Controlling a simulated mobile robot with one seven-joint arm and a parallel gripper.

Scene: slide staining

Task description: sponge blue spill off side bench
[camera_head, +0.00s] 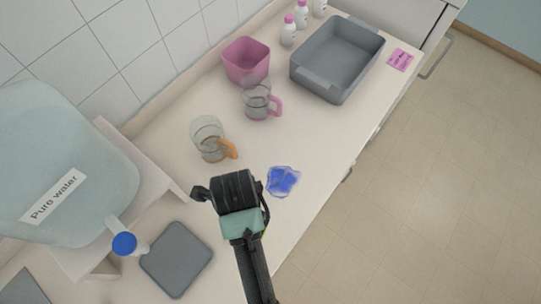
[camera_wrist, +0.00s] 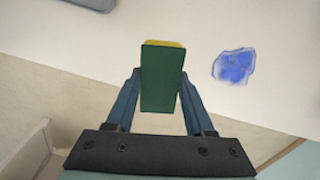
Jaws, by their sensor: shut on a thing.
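The blue spill (camera_head: 283,181) is an irregular translucent patch on the pale side bench (camera_head: 330,150), near its front edge. In the wrist view the spill (camera_wrist: 233,66) lies to the right of my gripper. My gripper (camera_wrist: 161,85) is shut on a sponge (camera_wrist: 162,78), a block with a dark green face and a yellow layer at its far end. The sponge is held over the bench, apart from the spill in the picture. In the head view my gripper (camera_head: 235,185) is just left of the spill, and my wrist hides the sponge.
A jug with an orange handle (camera_head: 209,140) and one with a pink handle (camera_head: 257,103) stand behind the spill. A pink bin (camera_head: 246,62), a grey tub (camera_head: 318,88) and white bottles (camera_head: 288,32) stand farther back. A grey mat (camera_head: 177,260) and water tank (camera_head: 70,150) are at left.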

